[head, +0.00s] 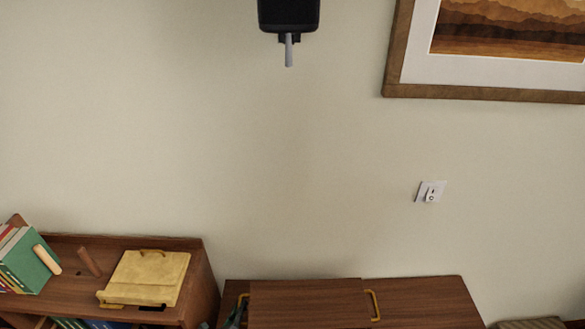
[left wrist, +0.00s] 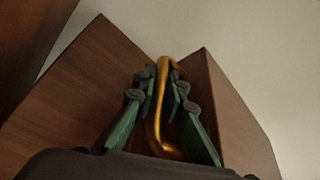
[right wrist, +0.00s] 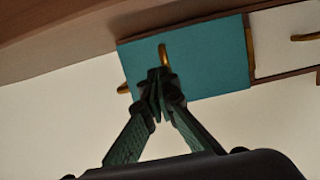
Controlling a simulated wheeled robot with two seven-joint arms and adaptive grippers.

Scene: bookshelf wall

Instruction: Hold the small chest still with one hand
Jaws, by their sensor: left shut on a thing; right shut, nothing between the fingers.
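No thing in view is plainly marked as the small chest. A low brown wooden unit (head: 310,300) stands at the bottom centre of the head view, with a brass handle (head: 373,305) on its top. My left gripper (head: 236,316) shows partly at its left end. In the left wrist view my left gripper (left wrist: 163,82) is shut on an upright brass handle (left wrist: 155,125), with wooden panels around it. In the right wrist view my right gripper (right wrist: 160,85) is shut and empty, its fingertips in front of a teal panel (right wrist: 205,65) with a brass handle (right wrist: 164,54).
A wooden shelf (head: 205,270) at the lower left of the head view carries a yellow box-like piece (head: 150,275) with a brass handle and leaning books (head: 30,262). A wall switch (head: 431,192) and a framed picture (head: 398,60) are on the wall.

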